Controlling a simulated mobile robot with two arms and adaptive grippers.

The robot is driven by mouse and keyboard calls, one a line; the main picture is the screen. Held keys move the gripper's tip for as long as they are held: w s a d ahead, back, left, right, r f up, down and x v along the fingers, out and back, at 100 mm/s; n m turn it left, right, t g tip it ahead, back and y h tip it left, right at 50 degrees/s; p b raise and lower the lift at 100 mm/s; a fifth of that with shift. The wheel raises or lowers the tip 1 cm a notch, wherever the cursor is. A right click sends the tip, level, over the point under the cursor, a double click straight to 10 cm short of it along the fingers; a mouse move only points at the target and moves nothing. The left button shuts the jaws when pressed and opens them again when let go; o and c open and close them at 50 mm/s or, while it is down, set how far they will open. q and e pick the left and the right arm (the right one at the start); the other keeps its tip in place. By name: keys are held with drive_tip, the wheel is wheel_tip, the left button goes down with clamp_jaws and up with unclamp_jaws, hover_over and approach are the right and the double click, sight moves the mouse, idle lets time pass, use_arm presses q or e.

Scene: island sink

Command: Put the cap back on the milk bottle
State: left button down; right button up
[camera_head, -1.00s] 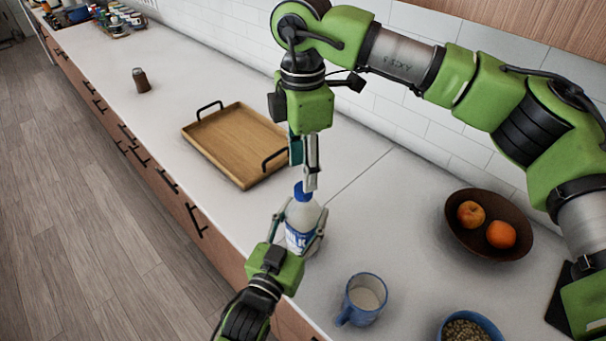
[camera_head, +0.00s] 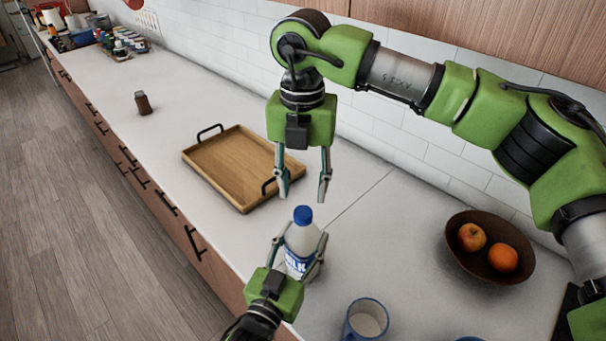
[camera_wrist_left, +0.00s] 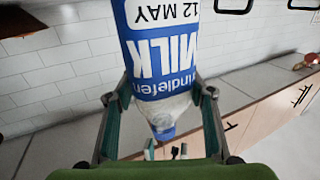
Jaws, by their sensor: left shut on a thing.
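The milk bottle (camera_head: 303,240) stands upright on the counter, white with a blue and white label. The blue cap (camera_head: 303,215) sits on its top; whether it is fully seated cannot be told. My left gripper (camera_head: 304,246) is shut around the bottle's sides. In the left wrist view the bottle (camera_wrist_left: 165,55) appears upside down between the fingers, with its blue cap (camera_wrist_left: 165,133) pointing down in the picture. My right gripper (camera_head: 303,196) is open and empty above the cap, its fingers pointing down and apart from it.
A wooden tray (camera_head: 212,180) with black handles lies behind and left of the bottle. A blue mug (camera_head: 350,325) stands at the front right. A brown bowl (camera_head: 456,250) holds fruit at the right. A small brown shaker (camera_head: 143,103) stands far left.

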sight(303, 212)
drive_tip(key=n, duration=0.5)
drive_tip(key=shift+r+n, duration=0.3)
drive_tip(key=shift+r, duration=0.05)
drive_tip(key=n, duration=0.5)
drive_tip(key=shift+r, duration=0.25)
drive_tip(key=n, duration=0.5)
drive_tip(key=shift+r, duration=0.3)
drive_tip(key=n, duration=0.4)
drive_tip(key=shift+r, duration=0.15)
drive_tip(key=shift+f, duration=4)
